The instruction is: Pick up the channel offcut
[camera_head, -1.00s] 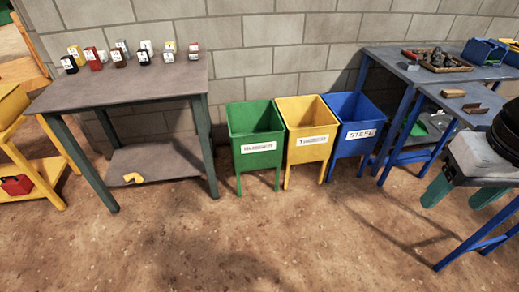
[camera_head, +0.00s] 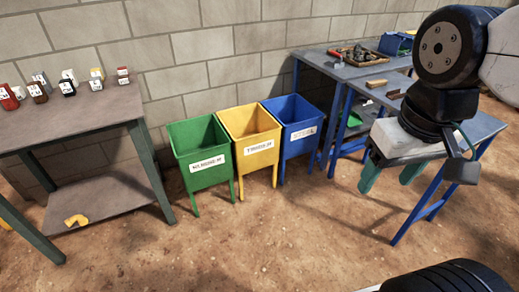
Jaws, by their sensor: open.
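Two small metal pieces lie near the back edge of the lower blue table at right. One is a flat tan-brown piece (camera_head: 377,83). The other is a reddish-brown, bent-looking piece (camera_head: 395,94) just right of it. Either may be the channel offcut; they are too small to tell their section.
Green (camera_head: 203,152), yellow (camera_head: 251,136) and blue (camera_head: 294,126) labelled bins stand by the wall. A grey table (camera_head: 75,122) at left holds small labelled blocks. The blue table (camera_head: 345,68) behind holds a parts tray (camera_head: 356,54).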

